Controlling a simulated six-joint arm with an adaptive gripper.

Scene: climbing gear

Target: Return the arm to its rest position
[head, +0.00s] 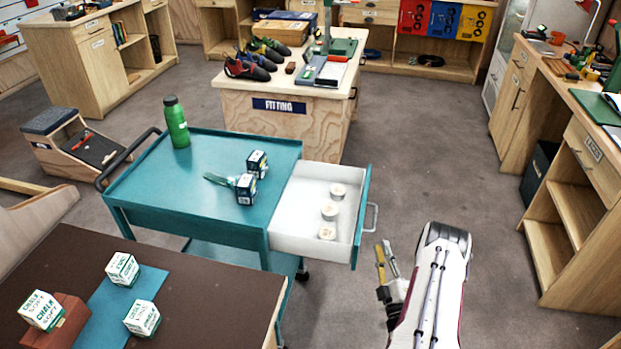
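My arm (437,290) reaches up from the bottom of the head view, right of the teal cart. My gripper (384,254) hangs to its left, above the floor and just right of the cart's open drawer. It appears small, with a yellow strip and grey finger parts. I see nothing held in it, but whether its fingers are open or shut is unclear. The drawer (290,233) is pulled out to the right and holds three round white pieces, the nearest being a white roll (327,231).
The teal cart (225,146) carries a green bottle (176,122) and two dark-and-white boxes. Chalk boxes (141,318) stand on the brown table (218,318) at front left. A wooden fitting bench (300,130) stands behind. Shelves line the right; grey floor (430,150) between is clear.

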